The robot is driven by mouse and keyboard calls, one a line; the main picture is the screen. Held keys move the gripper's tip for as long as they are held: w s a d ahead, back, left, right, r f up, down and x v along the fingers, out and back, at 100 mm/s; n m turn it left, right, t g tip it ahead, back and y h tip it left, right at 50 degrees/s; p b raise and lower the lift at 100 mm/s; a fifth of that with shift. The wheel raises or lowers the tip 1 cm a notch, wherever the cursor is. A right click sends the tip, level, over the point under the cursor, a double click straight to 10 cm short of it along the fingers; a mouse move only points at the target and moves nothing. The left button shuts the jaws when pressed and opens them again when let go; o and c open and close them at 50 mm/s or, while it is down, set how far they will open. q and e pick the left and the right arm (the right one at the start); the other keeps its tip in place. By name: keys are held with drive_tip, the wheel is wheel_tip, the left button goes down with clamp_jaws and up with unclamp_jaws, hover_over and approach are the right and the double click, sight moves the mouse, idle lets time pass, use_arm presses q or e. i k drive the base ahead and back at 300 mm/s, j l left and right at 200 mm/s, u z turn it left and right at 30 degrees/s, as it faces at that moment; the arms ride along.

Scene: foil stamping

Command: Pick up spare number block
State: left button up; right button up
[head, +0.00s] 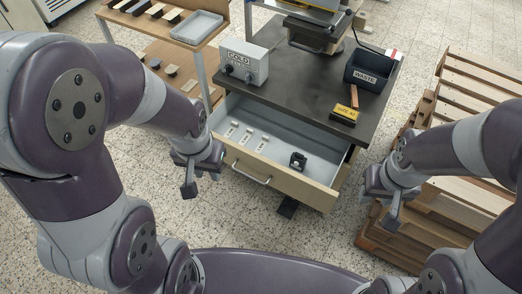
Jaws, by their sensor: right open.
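A small black block (298,160), which looks like the spare number block, sits in the open drawer (275,184), toward its right side. My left gripper (199,182) hangs just outside the drawer's left front corner, away from the block. I cannot make out whether its jaws are apart, and I see nothing held in it. My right gripper (384,204) is open and empty, to the right of the drawer, above the floor near the pallets. Neither gripper touches the block.
Several pale strips (247,137) lie in the drawer's left part. The dark tabletop (300,90) above holds a grey control box (243,62), a yellow-topped block (346,113) and a black waste bin (367,72). Wooden pallets (470,195) stand at right, a shelf rack (166,27) at left.

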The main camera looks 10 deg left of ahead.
sight(348, 116)
drive_tip(key=i+z, duration=0.25)
drive_tip(key=z, duration=0.15)
drive_tip(key=i+j+z, duration=0.2)
drive_tip(key=z, duration=0.2)
drive_tip(key=i+j+z, duration=0.2)
drive_tip(key=z, duration=0.15)
drive_tip(key=i+z, duration=0.1)
drive_tip(key=z, duration=0.45)
